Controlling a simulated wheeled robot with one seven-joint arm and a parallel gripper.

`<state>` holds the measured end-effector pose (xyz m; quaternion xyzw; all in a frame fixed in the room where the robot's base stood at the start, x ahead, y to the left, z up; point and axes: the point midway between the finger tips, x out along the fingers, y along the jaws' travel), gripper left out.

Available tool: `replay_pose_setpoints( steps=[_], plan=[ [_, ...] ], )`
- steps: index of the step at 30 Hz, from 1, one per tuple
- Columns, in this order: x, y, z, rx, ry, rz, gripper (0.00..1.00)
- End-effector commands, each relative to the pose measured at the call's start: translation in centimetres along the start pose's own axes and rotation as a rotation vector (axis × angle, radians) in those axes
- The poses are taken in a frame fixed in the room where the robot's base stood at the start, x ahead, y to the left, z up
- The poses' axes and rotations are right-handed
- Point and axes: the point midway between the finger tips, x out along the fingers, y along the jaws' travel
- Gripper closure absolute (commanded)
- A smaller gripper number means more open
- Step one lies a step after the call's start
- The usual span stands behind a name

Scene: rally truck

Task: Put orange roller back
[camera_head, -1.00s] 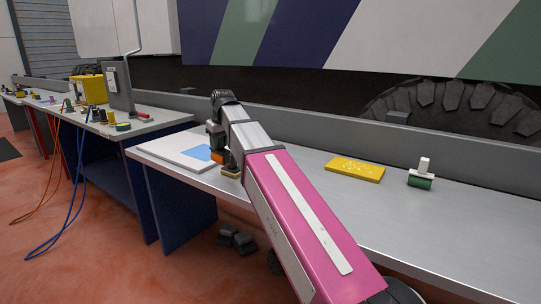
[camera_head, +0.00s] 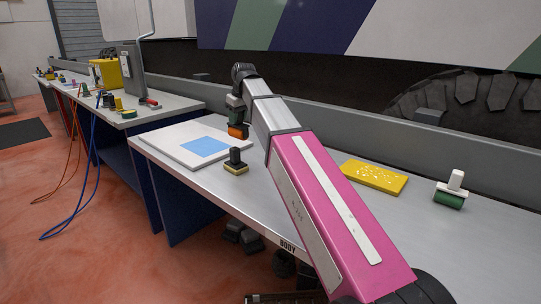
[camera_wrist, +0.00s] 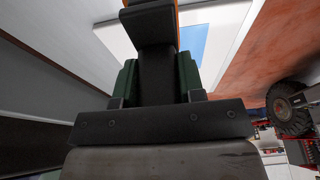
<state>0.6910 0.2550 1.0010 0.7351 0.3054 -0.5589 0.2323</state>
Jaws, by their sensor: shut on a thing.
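The orange roller (camera_head: 238,131) hangs from my gripper (camera_head: 236,112), its orange head pointing down. In the wrist view, my gripper (camera_wrist: 157,70) is shut on the roller's black handle, with a green finger on each side. A strip of the roller's orange head (camera_wrist: 178,15) shows at the top there. The roller appears over or just behind the right end of the white board (camera_head: 170,150) with a blue square (camera_head: 205,147). I cannot tell whether it touches the bench.
A yellow plate (camera_head: 374,177) and a green roller with a white handle (camera_head: 450,190) are on the right. A grey ledge (camera_head: 330,130) runs behind the bench.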

Motion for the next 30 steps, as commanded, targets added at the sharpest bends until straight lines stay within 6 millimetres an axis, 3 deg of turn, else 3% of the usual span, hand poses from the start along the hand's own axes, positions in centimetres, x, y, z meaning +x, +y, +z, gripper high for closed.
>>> replay_pose_setpoints(
  steps=[12,30],
  plan=[
    [0.3,0.6,0.2,0.0,0.0,-0.001,0.99],
    [5.5,10.4,4.6,0.0,-0.001,-0.001,0.99]
  ],
)
